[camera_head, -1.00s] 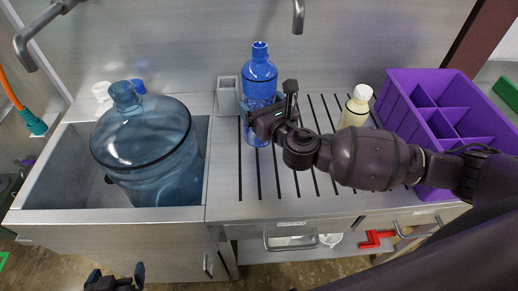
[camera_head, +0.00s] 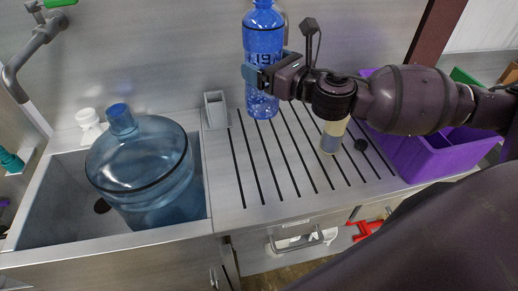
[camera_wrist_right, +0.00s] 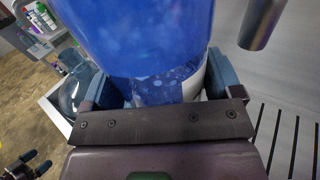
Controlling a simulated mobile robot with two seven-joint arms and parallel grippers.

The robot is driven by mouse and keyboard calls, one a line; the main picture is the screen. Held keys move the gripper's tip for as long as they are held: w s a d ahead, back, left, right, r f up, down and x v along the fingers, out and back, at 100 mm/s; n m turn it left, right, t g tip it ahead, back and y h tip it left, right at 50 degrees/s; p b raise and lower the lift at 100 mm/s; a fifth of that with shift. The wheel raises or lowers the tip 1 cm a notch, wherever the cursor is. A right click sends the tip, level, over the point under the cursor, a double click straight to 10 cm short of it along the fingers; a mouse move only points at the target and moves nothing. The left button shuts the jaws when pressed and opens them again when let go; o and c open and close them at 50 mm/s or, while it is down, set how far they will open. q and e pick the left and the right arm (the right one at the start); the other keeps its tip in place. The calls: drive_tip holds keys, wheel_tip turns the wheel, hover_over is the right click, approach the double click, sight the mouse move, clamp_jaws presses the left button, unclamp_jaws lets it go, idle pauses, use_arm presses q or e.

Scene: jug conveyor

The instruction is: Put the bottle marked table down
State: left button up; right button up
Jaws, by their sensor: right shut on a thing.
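In the right wrist view the bottle (camera_wrist_right: 150,40) fills the space between the fingers (camera_wrist_right: 160,88). Its base looks close to the board; I cannot tell if it touches. My left gripper (camera_wrist_right: 33,163) shows small at the lower left of the right wrist view, its fingers apart and empty. It is outside the head view.
A large clear blue jug (camera_head: 140,165) stands in the sink (camera_head: 40,225) at left. A small grey holder (camera_head: 215,110) is left of the bottle. A cream bottle (camera_head: 333,135) and purple crate (camera_head: 440,160) are at right. A tap (camera_head: 30,50) overhangs the sink. The board's front is clear.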

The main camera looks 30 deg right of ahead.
wheel_tip(320, 180, down, 19)
drive_tip(key=b, duration=0.3)
idle(0.3)
drive_tip(key=shift+f+b, duration=0.2)
drive_tip(key=shift+b, duration=0.15)
drive_tip(key=o, duration=1)
drive_tip(key=shift+c, duration=0.2)
